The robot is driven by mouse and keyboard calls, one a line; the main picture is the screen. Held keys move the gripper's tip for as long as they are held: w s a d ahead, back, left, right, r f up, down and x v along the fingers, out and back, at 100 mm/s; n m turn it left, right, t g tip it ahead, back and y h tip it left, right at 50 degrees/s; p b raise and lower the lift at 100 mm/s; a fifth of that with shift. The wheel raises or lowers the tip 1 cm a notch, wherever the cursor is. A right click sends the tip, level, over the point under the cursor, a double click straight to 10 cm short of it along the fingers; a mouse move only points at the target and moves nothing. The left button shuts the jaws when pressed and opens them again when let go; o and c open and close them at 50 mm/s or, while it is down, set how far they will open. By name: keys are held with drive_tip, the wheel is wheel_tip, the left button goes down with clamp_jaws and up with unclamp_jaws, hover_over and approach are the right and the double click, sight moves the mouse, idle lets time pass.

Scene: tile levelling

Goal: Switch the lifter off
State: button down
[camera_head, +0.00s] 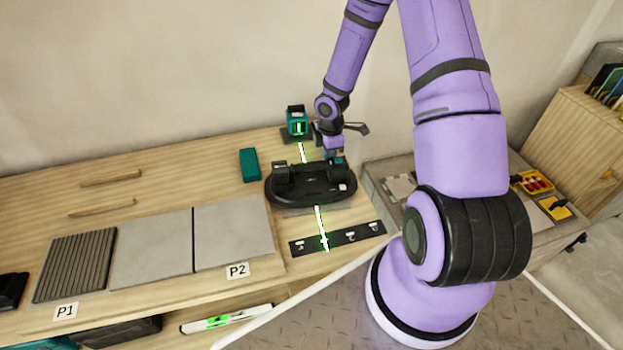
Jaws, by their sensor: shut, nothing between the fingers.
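The lifter (312,187), a black oval device with raised blocks on top, stands near the right end of the wooden bench. A small light spot shows at its right side. It seems to rest over a grey piece that shows under its front edge. My gripper (336,162) is at the lifter's back right, just above or against it. I cannot tell whether they touch. The fingers are small and partly hidden, and they look shut with nothing held. No switch can be made out clearly.
A teal laser level (297,122) behind the lifter casts a green line across the bench. A teal block (249,165) stands left of it. A black strip (338,238) lies in front. Grey tiles (234,231) and a ribbed tile (76,265) lie left. Wooden sticks (110,178) lie behind.

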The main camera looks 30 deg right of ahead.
drive_tip(key=shift+f, duration=1.05)
idle(0.5)
drive_tip(key=shift+r, duration=3.5)
